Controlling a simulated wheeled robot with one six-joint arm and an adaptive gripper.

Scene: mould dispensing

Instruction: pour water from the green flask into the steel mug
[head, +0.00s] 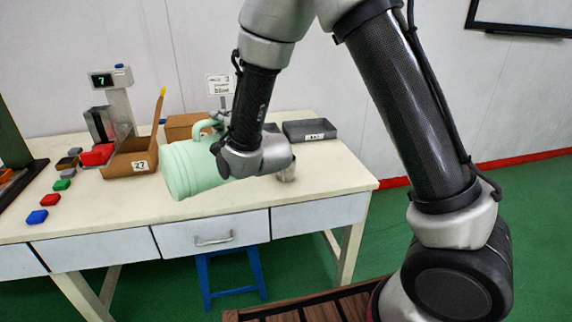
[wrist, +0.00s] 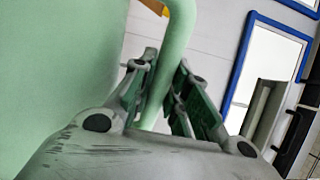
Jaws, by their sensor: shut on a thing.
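The pale green flask (head: 190,168) is held above the table, leaning in the head view. Its handle (head: 205,125) is at its upper right; its body fills the left of the wrist view (wrist: 55,70). My gripper (head: 217,125) is shut on the handle, with the fingers either side of it in the wrist view (wrist: 163,88). The steel mug (head: 288,172) stands on the table to the right of the flask, partly hidden behind my wrist. No water is visible, and the inside of the mug cannot be seen.
A cardboard box (head: 133,160) and a scale with a green display (head: 103,80) stand at the left. Small coloured blocks lie at the table's left. A dark grey tray (head: 309,131) and a sign (head: 219,85) are at the back. The table's right end (head: 340,175) is clear.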

